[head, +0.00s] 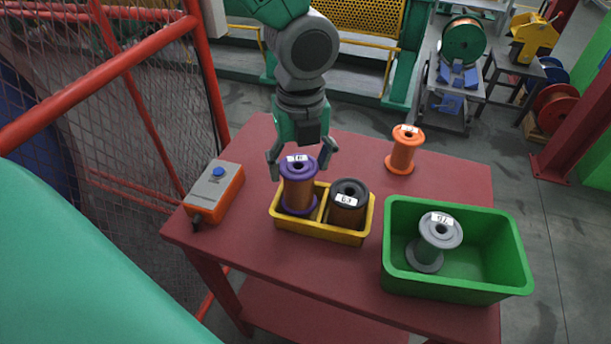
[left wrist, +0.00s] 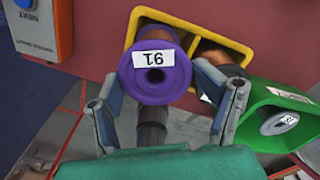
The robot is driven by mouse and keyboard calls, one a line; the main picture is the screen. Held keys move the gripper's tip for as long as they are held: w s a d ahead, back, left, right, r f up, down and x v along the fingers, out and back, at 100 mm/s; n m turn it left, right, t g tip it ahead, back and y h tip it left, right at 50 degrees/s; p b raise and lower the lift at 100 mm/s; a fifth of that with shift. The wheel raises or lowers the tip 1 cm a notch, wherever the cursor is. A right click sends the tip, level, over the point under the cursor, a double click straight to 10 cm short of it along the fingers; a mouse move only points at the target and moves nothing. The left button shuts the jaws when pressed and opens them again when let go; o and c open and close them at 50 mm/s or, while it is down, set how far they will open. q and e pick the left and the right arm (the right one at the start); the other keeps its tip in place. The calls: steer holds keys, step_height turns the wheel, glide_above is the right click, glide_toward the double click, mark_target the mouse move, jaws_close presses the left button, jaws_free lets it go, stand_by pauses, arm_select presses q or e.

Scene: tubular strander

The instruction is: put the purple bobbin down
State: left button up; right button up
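The purple bobbin (head: 298,188), wound with copper wire and labelled on top, stands in the left compartment of the yellow two-part tray (head: 318,233). Its labelled top flange (left wrist: 155,80) faces the camera in the left wrist view. My left gripper (head: 302,172) is at the bobbin's far side, with its fingers spread to either side of it. In the left wrist view the fingers (left wrist: 160,80) are wide apart and do not appear to press on the flange. How the bobbin's base rests on the tray floor is partly hidden. My right gripper is not in view.
A black bobbin (head: 348,204) fills the tray's right compartment. A green bin (head: 455,287) holding a grey bobbin (head: 437,240) stands to the right. An orange bobbin (head: 403,150) stands behind. An orange control box (head: 214,192) with a blue button is at left on the red table (head: 268,255).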

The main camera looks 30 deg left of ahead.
arm_select(q)
steer(key=r, duration=0.4)
steer(key=r+p, duration=0.1)
steer(key=shift+s+d+r, duration=0.2)
steer(key=shift+d+r, duration=0.15)
steer(key=shift+r, duration=0.05)
steer(key=shift+s, duration=0.1)
steer(key=shift+a, duration=0.25)
